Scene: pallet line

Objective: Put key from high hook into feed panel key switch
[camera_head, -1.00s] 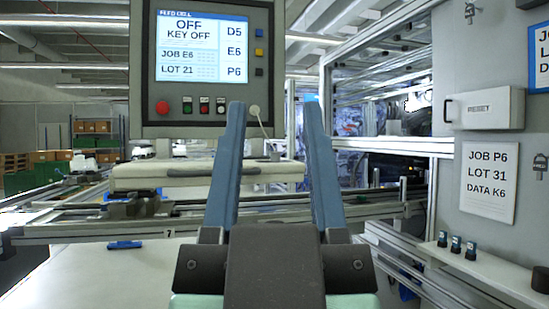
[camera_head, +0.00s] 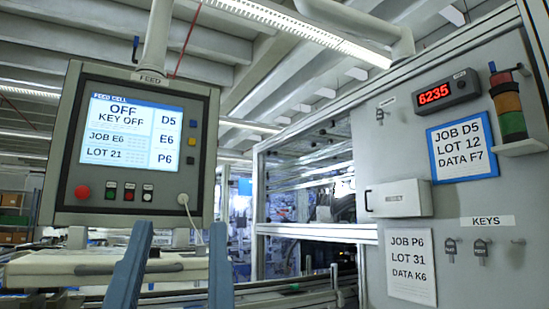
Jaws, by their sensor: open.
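The feed panel (camera_head: 68,150) fills the left side, its screen (camera_head: 130,130) reading OFF and KEY OFF. I cannot make out which of its controls is the key switch. Two more keys, a left one (camera_head: 450,248) and a right one (camera_head: 481,250), hang lower under the KEYS label (camera_head: 487,221). My gripper (camera_head: 179,230) shows at the bottom left, open and empty, in front of the panel's lower part and far left of the keys.
A handled box (camera_head: 398,199) sticks out from the wall. A light stack (camera_head: 508,108) and a red 6235 display (camera_head: 448,91) project at the upper right. Job sheets (camera_head: 462,146) hang there too. A framed machine opening lies between panel and wall.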

